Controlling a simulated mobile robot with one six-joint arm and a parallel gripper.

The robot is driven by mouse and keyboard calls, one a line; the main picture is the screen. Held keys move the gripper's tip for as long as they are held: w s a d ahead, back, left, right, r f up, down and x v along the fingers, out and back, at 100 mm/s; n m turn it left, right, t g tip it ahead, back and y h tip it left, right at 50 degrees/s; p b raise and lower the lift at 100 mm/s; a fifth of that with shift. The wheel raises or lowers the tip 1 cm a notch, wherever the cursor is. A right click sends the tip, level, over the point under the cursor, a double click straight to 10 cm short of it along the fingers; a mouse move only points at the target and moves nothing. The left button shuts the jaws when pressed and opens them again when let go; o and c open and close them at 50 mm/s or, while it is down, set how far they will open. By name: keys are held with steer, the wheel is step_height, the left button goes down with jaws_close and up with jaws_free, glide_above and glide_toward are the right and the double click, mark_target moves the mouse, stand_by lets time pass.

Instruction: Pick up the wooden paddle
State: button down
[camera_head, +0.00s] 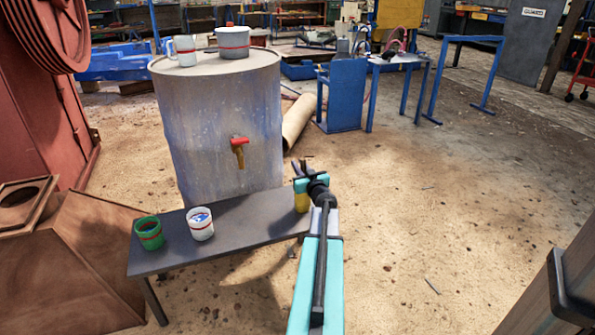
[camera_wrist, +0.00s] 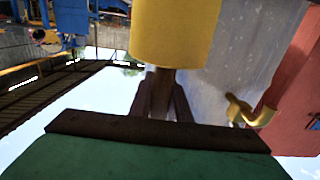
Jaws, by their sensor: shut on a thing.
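The wooden paddle shows in the wrist view as a brown shaft (camera_wrist: 161,80) between my dark fingers, with its far end running up to a yellow cylinder (camera_wrist: 170,28). My gripper (camera_wrist: 162,98) is shut on this shaft. In the head view my gripper (camera_head: 303,172) is over the right end of the dark bench (camera_head: 250,225). The yellow cylinder (camera_head: 301,201) shows just below it there. Most of the paddle is hidden in the head view. I cannot tell whether it is inside the cylinder or behind it.
A green mug (camera_head: 149,233) and a white mug (camera_head: 201,225) stand on the bench's left part. Behind is a large drum (camera_head: 215,130) with a red-handled tap (camera_head: 239,147). A brown hopper (camera_head: 65,265) is at left. The floor at right is mostly clear.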

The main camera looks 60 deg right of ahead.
step_height(320, 180, up, 8)
steer(key=p, duration=0.3)
steer(key=shift+f+p, duration=0.2)
steer(key=shift+p, duration=0.1)
stand_by(0.9)
steer(key=shift+r, duration=0.1)
